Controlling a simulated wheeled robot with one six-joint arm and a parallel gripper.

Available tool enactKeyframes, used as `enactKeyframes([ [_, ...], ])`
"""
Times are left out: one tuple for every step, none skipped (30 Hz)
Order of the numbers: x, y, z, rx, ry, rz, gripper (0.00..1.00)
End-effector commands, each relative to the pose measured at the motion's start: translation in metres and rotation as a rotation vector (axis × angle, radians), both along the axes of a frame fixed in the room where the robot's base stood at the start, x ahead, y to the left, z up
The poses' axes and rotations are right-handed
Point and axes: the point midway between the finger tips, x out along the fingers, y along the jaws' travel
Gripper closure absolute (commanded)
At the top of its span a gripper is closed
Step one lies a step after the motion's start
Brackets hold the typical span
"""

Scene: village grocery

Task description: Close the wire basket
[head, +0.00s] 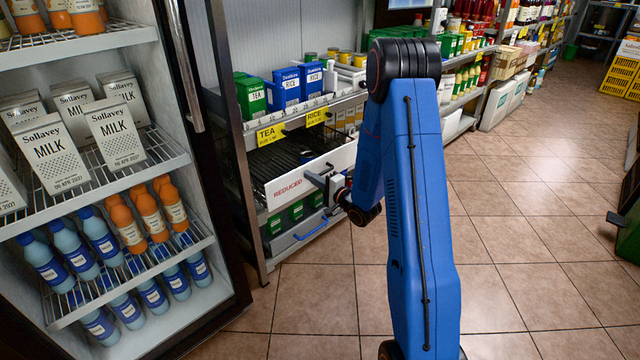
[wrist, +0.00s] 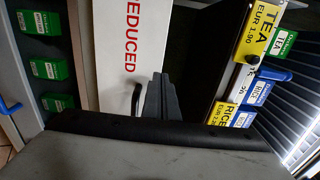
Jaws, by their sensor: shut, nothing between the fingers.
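The wire basket is a dark pull-out basket with a white front panel (head: 291,187) marked REDUCED in red. It sits below the tea and rice shelf in the head view and stands out from the shelf, with its dark wire inside (head: 270,162) showing from above. The panel also fills the upper middle of the wrist view (wrist: 125,55), turned sideways, with a dark handle (wrist: 137,98) on it. My gripper (head: 325,183) is shut and empty at the panel's front. In the wrist view its dark fingers (wrist: 161,98) are beside the handle; I cannot tell whether they touch.
A lower drawer with a blue handle (head: 311,229) and green boxes (head: 296,211) is beneath the basket. Tea and rice boxes (head: 285,88) stand on the shelf above. The tiled floor (head: 530,230) on the right is clear.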

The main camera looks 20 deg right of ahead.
Motion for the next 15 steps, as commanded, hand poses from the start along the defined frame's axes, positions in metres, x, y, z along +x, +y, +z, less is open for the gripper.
enactKeyframes([
  [0.007,0.004,0.0,0.0,-0.001,0.003,1.0],
  [0.01,0.005,0.0,0.0,-0.001,0.003,1.0],
  [0.014,0.006,0.0,0.0,0.0,0.002,1.0],
  [0.017,0.007,0.0,0.0,0.0,0.001,1.0],
  [0.019,0.008,0.0,0.001,0.0,0.001,1.0],
  [0.022,0.009,0.0,0.001,0.0,0.0,1.0],
  [0.023,0.009,0.0,0.001,0.0,0.0,1.0],
  [0.025,0.01,0.0,0.001,0.0,0.001,1.0],
  [0.026,0.01,0.0,0.001,0.0,0.001,1.0],
  [0.027,0.01,0.0,0.001,0.0,0.001,1.0],
  [0.027,0.011,0.0,0.001,0.0,0.001,1.0],
  [0.028,0.011,0.0,0.001,0.0,0.0,1.0],
  [0.028,0.011,0.0,0.001,0.0,0.0,1.0],
  [0.028,0.011,0.0,0.001,0.0,0.0,1.0],
  [0.028,0.011,0.0,0.001,0.0,0.0,1.0],
])
